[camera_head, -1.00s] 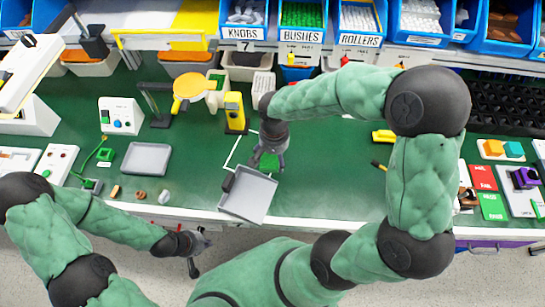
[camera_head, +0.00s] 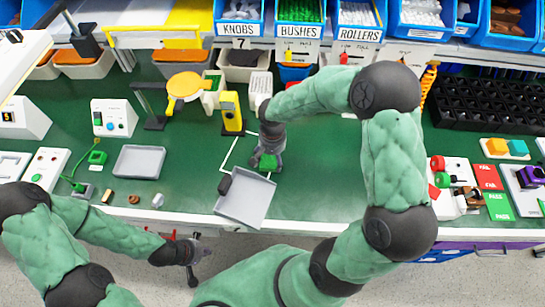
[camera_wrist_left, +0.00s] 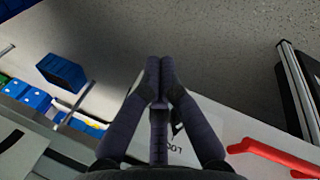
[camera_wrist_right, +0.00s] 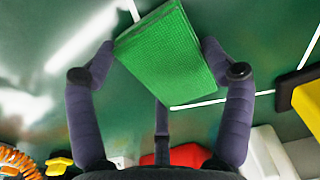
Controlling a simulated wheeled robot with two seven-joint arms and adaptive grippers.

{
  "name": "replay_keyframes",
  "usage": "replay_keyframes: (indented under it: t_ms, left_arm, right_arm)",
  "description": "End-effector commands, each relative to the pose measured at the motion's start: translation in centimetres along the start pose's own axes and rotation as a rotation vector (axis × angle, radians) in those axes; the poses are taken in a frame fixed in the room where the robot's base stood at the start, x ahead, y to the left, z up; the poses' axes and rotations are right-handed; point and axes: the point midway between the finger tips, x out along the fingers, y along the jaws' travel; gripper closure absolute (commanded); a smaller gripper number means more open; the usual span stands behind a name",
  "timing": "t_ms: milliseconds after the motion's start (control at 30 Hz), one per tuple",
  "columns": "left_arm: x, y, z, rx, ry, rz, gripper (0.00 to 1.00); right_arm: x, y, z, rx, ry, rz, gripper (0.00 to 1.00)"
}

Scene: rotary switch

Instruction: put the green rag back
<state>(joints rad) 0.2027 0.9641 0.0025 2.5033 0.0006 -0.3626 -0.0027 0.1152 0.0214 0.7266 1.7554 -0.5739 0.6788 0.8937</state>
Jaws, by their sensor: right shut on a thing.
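The green rag (camera_head: 268,161) is a folded, flat-sided pad at the front middle of the green bench. My right gripper (camera_head: 270,150) reaches down over the bench and is shut on it. In the right wrist view the rag (camera_wrist_right: 165,55) sits between the spread fingers (camera_wrist_right: 160,75), tilted. White outline lines (camera_head: 230,152) show on the bench around and left of the rag; I cannot tell whether the rag touches the bench. My left gripper (camera_head: 193,265) is in front of the bench edge. In the left wrist view its fingertips (camera_wrist_left: 158,65) are together and empty.
A yellow upright device (camera_head: 232,112) stands behind. Another grey tray (camera_head: 139,161) is left. Bare bench lies right of the rag.

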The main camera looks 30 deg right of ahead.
Motion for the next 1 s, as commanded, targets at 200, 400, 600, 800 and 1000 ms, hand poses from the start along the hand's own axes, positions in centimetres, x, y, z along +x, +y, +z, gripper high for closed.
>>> replay_keyframes:
  t_ms: [200,400,600,800,1000]
  left_arm:
    - [0.3,-0.1,0.0,0.000,0.001,0.000,1.00]
    - [0.2,-0.1,0.0,0.000,0.000,0.000,1.00]
    - [0.2,-0.1,0.0,0.000,0.000,0.000,1.00]
    - [-0.3,0.1,0.0,0.000,0.000,0.000,1.00]
    - [-1.5,0.5,0.0,0.000,0.000,0.000,1.00]
  right_arm:
    - [0.3,0.0,0.0,0.000,0.000,0.000,0.48]
    - [0.2,0.0,0.0,0.000,0.000,0.000,0.00]
    - [0.2,0.0,0.0,0.000,0.000,0.000,0.00]
    - [-0.3,0.0,0.0,0.000,0.000,0.000,0.00]
    - [-3.8,0.0,-0.1,0.001,0.004,-0.002,0.00]
